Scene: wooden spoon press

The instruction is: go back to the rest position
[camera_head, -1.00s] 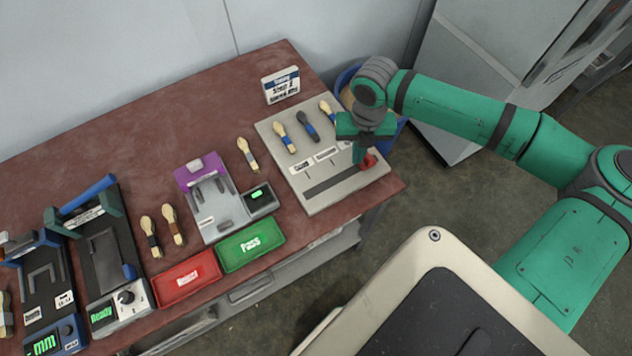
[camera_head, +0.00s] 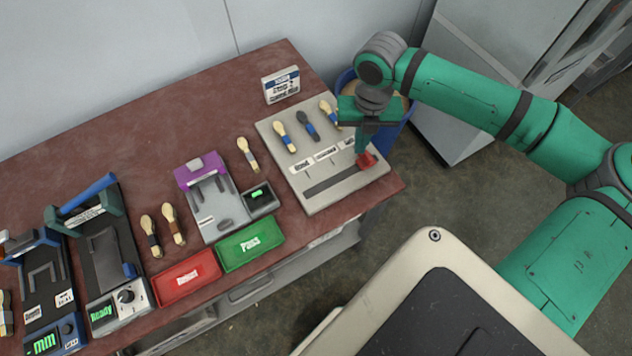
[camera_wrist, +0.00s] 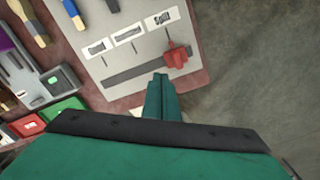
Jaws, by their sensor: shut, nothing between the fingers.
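My gripper (camera_head: 364,150) is shut and empty. In the head view it hangs above the right end of the grey slider panel (camera_head: 316,194), its fingertips overlapping the red slider knob (camera_head: 367,161) in the picture. In the wrist view the shut green fingers (camera_wrist: 161,78) point just left of the red knob (camera_wrist: 174,55), with a visible space between them. The knob sits at the right end of the dark slot, below the rightmost label. Part of the panel's top right is hidden behind my gripper in the head view.
To the left are a purple-and-grey press (camera_head: 205,180), a green tray (camera_head: 251,244), a red tray (camera_head: 187,278) and more devices. A blue bin (camera_head: 388,138) stands beyond the table's right edge. The back of the table is clear.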

